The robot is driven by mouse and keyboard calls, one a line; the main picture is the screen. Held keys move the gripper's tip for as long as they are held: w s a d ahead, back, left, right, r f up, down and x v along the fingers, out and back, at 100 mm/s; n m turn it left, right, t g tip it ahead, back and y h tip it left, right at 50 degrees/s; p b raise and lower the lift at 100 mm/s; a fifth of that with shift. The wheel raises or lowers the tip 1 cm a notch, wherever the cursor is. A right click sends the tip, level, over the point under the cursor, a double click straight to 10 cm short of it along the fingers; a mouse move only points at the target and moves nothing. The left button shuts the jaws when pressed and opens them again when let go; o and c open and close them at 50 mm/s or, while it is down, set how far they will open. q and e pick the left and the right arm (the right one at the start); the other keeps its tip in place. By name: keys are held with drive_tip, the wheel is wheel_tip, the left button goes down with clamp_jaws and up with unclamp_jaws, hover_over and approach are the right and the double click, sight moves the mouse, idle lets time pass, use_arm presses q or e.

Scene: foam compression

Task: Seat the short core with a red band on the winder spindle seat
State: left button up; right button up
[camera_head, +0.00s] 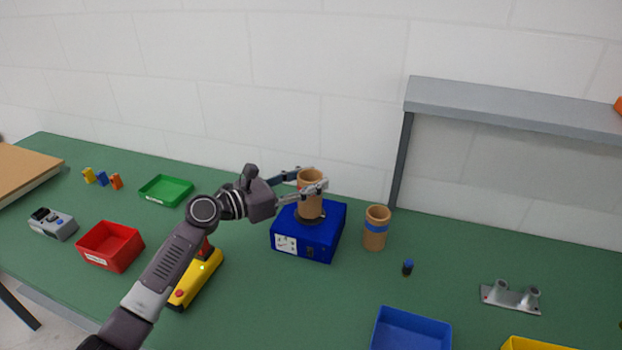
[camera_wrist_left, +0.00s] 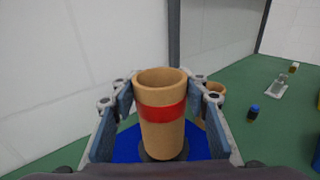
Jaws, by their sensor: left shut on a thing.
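The short core with a red band (camera_head: 311,198) stands upright over the dark round spindle seat (camera_head: 311,220) on top of the blue winder box (camera_head: 322,240). My left gripper (camera_head: 312,182) is shut on the core, one finger on each side. In the left wrist view the tan core (camera_wrist_left: 161,135) shows its red band and open top between the fingers, with the dark seat (camera_wrist_left: 165,155) around its lower end. I cannot tell whether the core's bottom rests fully on the seat. My right gripper is not in view.
A core with a blue band (camera_head: 376,228) stands just right of the winder. A small dark blue-topped cylinder (camera_head: 407,267), a blue bin (camera_head: 411,330) and a grey metal bracket (camera_head: 511,296) lie further right. A yellow tool (camera_head: 196,279), red bin (camera_head: 110,246) and green tray (camera_head: 166,190) are left.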

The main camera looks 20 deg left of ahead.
use_arm(q)
drive_tip(key=shift+f, duration=0.3)
drive_tip(key=o, duration=1.4)
drive_tip(key=shift+a, duration=0.1)
drive_tip(key=shift+s+a, duration=0.2)
drive_tip(key=shift+s, duration=0.1)
drive_tip(key=v, duration=1.1)
drive_tip(key=shift+s, duration=0.1)
drive_tip(key=shift+r, duration=0.1)
